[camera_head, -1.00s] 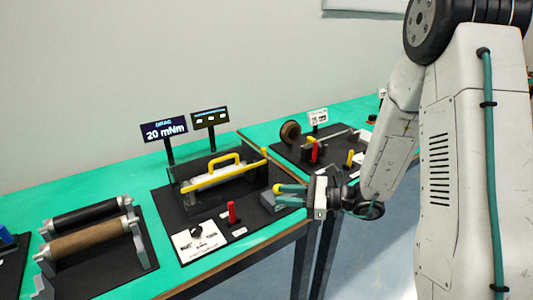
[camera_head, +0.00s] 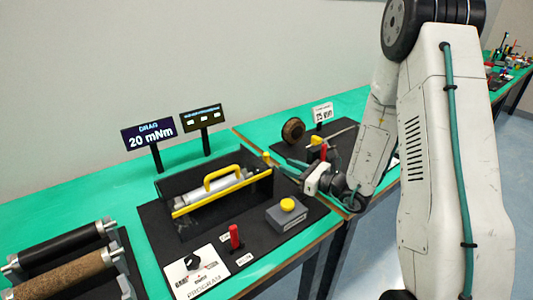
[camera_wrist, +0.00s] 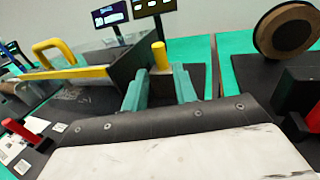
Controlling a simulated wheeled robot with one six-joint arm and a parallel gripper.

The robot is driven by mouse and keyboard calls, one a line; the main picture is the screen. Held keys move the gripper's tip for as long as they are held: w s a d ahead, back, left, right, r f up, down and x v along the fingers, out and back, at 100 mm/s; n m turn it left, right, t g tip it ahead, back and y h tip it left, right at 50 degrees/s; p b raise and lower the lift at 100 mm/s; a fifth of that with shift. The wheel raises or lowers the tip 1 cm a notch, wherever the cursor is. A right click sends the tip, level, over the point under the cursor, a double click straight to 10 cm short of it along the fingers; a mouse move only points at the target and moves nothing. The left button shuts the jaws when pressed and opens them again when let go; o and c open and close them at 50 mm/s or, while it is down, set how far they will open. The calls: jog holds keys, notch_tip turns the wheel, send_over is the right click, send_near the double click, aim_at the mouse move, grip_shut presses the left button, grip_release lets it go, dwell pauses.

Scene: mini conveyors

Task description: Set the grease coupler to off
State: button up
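No readable label in view names the grease coupler, so I cannot tell for sure which control it is. A short yellow upright grip (camera_head: 266,157) stands at the right end of the black box with the yellow bar. In the wrist view this yellow grip (camera_wrist: 159,56) shows between and beyond my fingertips. My gripper (camera_head: 280,172) has its teal fingers pointing at it from the right. In the wrist view my gripper (camera_wrist: 160,76) is open, fingers apart and nothing held. Whether a finger touches the grip I cannot tell.
The black box (camera_head: 180,218) has a yellow handle (camera_head: 222,176). In front are a red lever (camera_head: 234,237), a black knob (camera_head: 192,262) and a grey block with a yellow button (camera_head: 287,204). A "DRAG 20 mNm" display (camera_head: 150,134) stands behind. Another panel with a brown wheel (camera_head: 293,130) lies right.

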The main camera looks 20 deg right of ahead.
jog(key=x, duration=0.8)
jog(key=shift+s, duration=0.1)
jog(key=shift+d, duration=0.1)
